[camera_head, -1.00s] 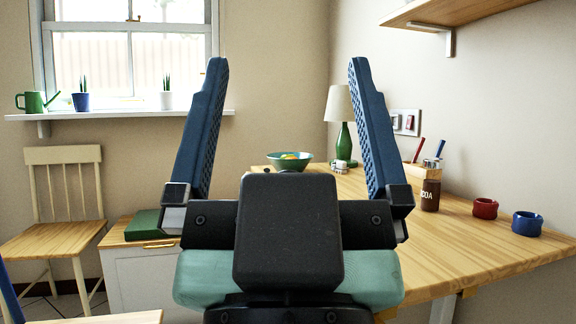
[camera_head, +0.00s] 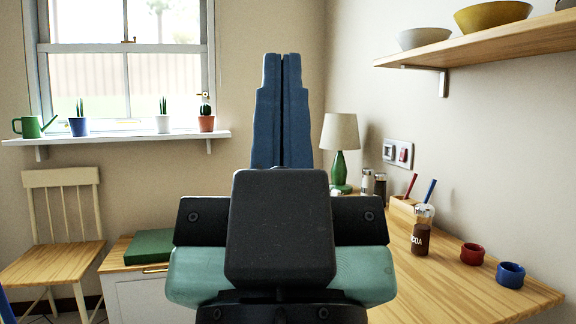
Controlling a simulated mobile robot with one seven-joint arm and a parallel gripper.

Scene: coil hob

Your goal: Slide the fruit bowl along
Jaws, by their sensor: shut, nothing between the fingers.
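My gripper (camera_head: 282,110) stands in the middle of the head view with its two blue fingers pressed together, pointing up the picture, with nothing between them. The fruit bowl does not show now; the gripper and its dark body cover the part of the wooden worktop (camera_head: 480,295) where it stood a second ago. I cannot tell whether the gripper touches the bowl.
A green lamp (camera_head: 339,165), shakers (camera_head: 373,185), a cocoa jar (camera_head: 422,230), a red ring (camera_head: 472,254) and a blue ring (camera_head: 511,274) stand on the worktop. A shelf with bowls (camera_head: 490,17) hangs at upper right. A chair (camera_head: 62,240) stands left.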

